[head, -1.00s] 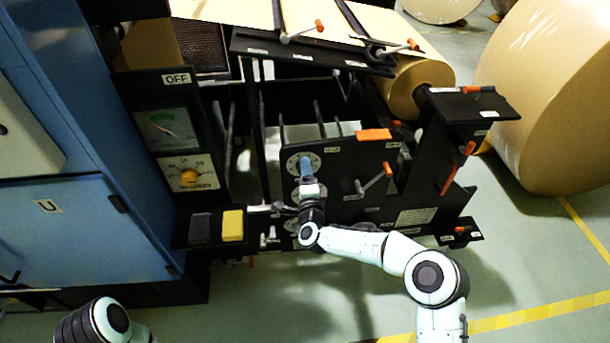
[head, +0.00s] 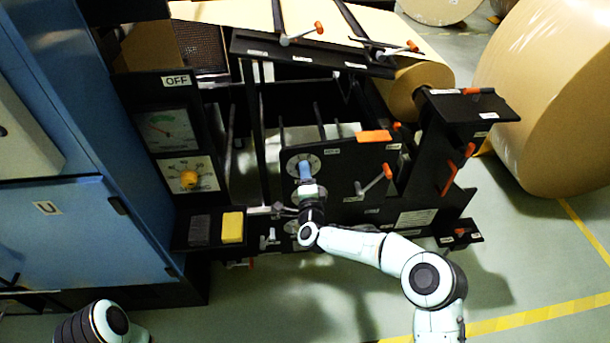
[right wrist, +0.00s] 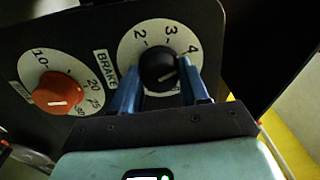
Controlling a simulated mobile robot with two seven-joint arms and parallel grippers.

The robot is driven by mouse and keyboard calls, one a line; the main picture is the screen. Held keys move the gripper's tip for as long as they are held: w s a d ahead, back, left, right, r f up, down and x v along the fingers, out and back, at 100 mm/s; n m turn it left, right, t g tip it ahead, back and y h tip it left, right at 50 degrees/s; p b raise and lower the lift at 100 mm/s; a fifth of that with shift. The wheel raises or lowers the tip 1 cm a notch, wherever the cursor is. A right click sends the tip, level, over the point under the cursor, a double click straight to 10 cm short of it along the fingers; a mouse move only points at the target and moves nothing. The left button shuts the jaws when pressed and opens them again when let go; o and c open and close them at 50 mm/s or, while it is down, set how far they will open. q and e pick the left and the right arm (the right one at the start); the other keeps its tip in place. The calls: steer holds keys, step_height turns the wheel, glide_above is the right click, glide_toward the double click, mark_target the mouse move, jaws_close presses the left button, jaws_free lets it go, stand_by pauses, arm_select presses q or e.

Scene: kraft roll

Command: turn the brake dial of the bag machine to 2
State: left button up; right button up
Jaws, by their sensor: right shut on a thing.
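The brake dial is a white disc (right wrist: 130,50) with a black knob (right wrist: 158,70), beside a BRAKE label (right wrist: 105,70) on the black panel. In the right wrist view the numbers 2, 3 and 4 show around its upper edge; the lower part is hidden by my gripper. A small pale mark shows on the knob's lower right, but its exact reading is hard to tell. My right gripper (right wrist: 160,85) is shut on the knob, one blue finger on each side. In the head view, the dial (head: 293,165) is partly covered by that gripper (head: 305,168). My left gripper is out of view.
An orange-red knob (right wrist: 57,93) on another numbered dial sits left of the brake dial in the right wrist view. On the panel, a lever with an orange handle (head: 387,171) stands right of my right gripper. Yellow (head: 232,227) and dark (head: 199,230) blocks lie on a ledge to the left.

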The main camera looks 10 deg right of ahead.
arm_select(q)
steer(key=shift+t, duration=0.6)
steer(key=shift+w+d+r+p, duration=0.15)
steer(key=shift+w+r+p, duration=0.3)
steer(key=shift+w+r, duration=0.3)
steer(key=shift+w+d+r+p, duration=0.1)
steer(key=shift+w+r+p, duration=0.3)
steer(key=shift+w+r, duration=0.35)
arm_select(e)
steer(key=shift+n, duration=8.4)
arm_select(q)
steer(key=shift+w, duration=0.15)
arm_select(e)
steer(key=o, duration=1.1)
steer(key=shift+c, duration=0.2)
